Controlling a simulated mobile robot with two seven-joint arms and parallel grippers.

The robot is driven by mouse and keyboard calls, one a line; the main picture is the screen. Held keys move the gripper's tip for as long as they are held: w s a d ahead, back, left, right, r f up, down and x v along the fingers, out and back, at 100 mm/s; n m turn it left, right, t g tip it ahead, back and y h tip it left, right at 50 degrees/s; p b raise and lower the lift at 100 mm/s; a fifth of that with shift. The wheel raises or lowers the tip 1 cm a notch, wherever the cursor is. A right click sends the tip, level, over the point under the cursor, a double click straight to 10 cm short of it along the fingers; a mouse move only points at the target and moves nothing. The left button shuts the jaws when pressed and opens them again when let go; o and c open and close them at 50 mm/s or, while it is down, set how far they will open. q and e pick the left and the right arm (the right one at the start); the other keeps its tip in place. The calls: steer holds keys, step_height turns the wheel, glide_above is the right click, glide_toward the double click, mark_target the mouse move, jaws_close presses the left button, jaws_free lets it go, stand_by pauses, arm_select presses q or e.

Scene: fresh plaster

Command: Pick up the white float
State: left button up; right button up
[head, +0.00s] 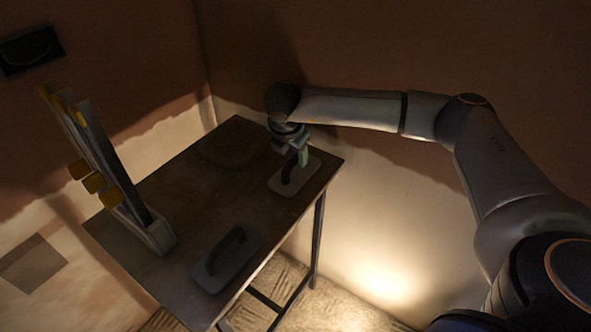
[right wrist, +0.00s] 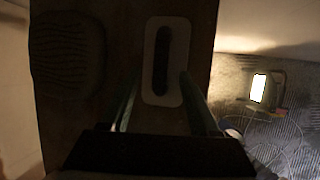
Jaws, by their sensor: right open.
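The white float (head: 305,184), a pale rounded plate with a dark handle, lies flat near the table's far right edge. In the right wrist view the float (right wrist: 151,83) lies ahead, its long dark handle pointing away from me. My right gripper (head: 302,158) is above the float, partly hiding its handle. Its two fingers (right wrist: 161,90) are apart, one on each side of the handle's line, with nothing clearly held between them. Whether they touch the float cannot be told. My left gripper is not in view.
A second, greyer float (head: 215,275) lies at the table's near end. An upright rack with yellow knobs (head: 105,165) stands at the table's left edge. A dark ribbed oval thing (right wrist: 67,52) lies left of the white float. A lit lamp (right wrist: 260,88) stands beyond the table (head: 165,262).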

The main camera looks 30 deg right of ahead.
mark_target(294, 159)
steer(key=x, duration=0.5)
steer(key=shift+d, duration=0.1)
steer(key=shift+c, duration=0.4)
jaws_close()
